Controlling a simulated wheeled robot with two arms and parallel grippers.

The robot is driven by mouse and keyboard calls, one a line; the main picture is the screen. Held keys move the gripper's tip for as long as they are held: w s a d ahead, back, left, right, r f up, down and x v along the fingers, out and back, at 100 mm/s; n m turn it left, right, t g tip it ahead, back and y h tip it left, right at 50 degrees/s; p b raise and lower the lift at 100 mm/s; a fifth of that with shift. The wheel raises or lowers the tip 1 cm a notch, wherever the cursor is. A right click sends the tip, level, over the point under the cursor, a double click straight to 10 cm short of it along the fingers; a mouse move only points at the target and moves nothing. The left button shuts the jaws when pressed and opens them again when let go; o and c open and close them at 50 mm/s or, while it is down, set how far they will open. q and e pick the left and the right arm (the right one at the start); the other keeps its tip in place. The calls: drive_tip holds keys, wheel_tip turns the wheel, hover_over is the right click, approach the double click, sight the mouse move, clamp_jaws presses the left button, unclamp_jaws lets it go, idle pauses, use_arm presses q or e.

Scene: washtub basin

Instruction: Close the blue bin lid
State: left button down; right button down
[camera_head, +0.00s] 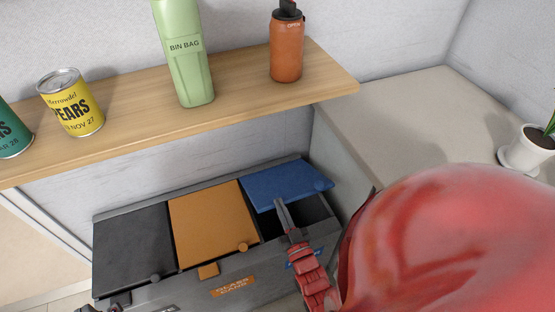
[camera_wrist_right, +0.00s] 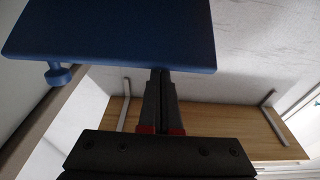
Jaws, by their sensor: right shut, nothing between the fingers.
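The blue lid (camera_head: 287,182) sits raised at the right end of the grey bin unit, with a dark opening (camera_head: 312,212) showing under its front edge. It also fills the top of the right wrist view (camera_wrist_right: 110,35), with its round blue knob (camera_wrist_right: 58,74) at the left. My right gripper (camera_head: 281,203) is shut and empty, its fingertips at the lid's front edge. In the right wrist view the fingertips (camera_wrist_right: 160,72) meet the lid's edge; I cannot tell whether they touch. Only dark bits of what may be my left gripper show at the bottom left.
Black (camera_head: 132,243) and orange (camera_head: 212,222) lids lie closed to the left. A wooden shelf (camera_head: 235,93) above holds cans, a green bin-bag container (camera_head: 184,55) and an orange bottle (camera_head: 286,50). A grey counter (camera_head: 400,115) with a potted plant (camera_head: 525,152) is on the right.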

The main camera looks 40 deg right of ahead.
drive_tip(key=s+f+t+b, duration=0.1)
drive_tip(key=f+b, duration=0.1)
drive_tip(key=f, duration=0.1)
drive_tip(key=s+f+t+b, duration=0.1)
drive_tip(key=f+b, duration=0.2)
drive_tip(key=s+f+b, duration=0.1)
drive_tip(key=f+b, duration=0.1)
drive_tip(key=f, duration=0.1)
drive_tip(key=shift+a+t+h, duration=0.3)
drive_tip(key=shift+a+t, duration=0.05)
drive_tip(key=shift+t, duration=0.05)
drive_tip(key=shift+s+f+b, duration=0.1)
drive_tip(key=shift+f+b, duration=0.6)
drive_tip(key=shift+b, duration=0.05)
